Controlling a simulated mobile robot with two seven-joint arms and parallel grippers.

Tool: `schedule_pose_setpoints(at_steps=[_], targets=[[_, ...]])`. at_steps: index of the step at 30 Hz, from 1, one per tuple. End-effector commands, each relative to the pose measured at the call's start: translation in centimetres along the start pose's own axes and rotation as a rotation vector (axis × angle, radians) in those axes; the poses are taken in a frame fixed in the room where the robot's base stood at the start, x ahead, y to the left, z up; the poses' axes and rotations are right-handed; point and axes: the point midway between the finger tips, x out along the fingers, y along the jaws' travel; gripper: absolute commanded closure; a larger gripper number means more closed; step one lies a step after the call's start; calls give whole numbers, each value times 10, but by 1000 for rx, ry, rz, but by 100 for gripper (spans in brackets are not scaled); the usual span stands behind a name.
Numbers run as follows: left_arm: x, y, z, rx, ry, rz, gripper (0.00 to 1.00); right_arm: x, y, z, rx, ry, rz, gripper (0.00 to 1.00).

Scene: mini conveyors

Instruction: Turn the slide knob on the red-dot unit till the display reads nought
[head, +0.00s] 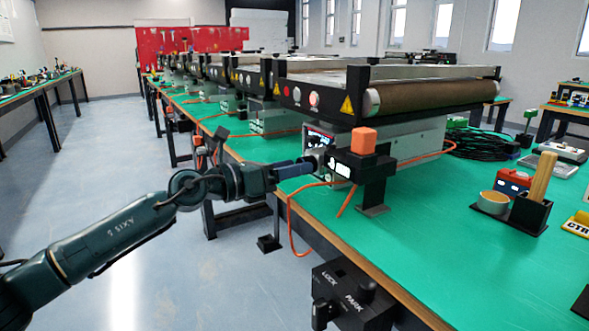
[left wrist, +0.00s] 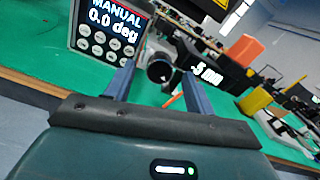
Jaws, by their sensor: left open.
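The slide unit is a black block on a post, with an orange cap (head: 363,140) on top, at the table edge. Its small display (head: 340,168) reads about "5 mm" in the left wrist view (left wrist: 207,74); I cannot tell whether a sign stands before the figure. A dark round knob (left wrist: 160,71) sits left of that display. My left gripper (left wrist: 160,80) is open, its two fingers on either side of the knob with visible gaps. In the head view the left gripper (head: 308,165) reaches the unit from the left. My right gripper is not in view. I cannot make out a red dot on the unit.
A conveyor (head: 420,90) with a red button stands above and behind. A panel reading "MANUAL 0.0 deg" (left wrist: 112,22) is close to the left finger. An orange cable (head: 292,225) hangs over the table edge. A LOCK/PARK box (head: 350,295) is below.

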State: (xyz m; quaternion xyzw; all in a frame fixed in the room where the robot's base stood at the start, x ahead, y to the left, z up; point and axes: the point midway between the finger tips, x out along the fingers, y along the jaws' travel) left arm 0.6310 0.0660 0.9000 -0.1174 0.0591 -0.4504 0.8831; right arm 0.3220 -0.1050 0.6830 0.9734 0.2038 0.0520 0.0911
Motion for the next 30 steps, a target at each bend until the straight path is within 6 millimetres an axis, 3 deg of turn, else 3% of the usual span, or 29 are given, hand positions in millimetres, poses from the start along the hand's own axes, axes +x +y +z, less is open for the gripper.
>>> schedule_pose_setpoints(at_steps=[5,13,30], targets=[[12,0,-1,0,1,0,46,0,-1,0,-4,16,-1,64],[13,0,0,0,1,0,46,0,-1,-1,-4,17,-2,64],[12,0,0,0,1,0,90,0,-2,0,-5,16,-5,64]])
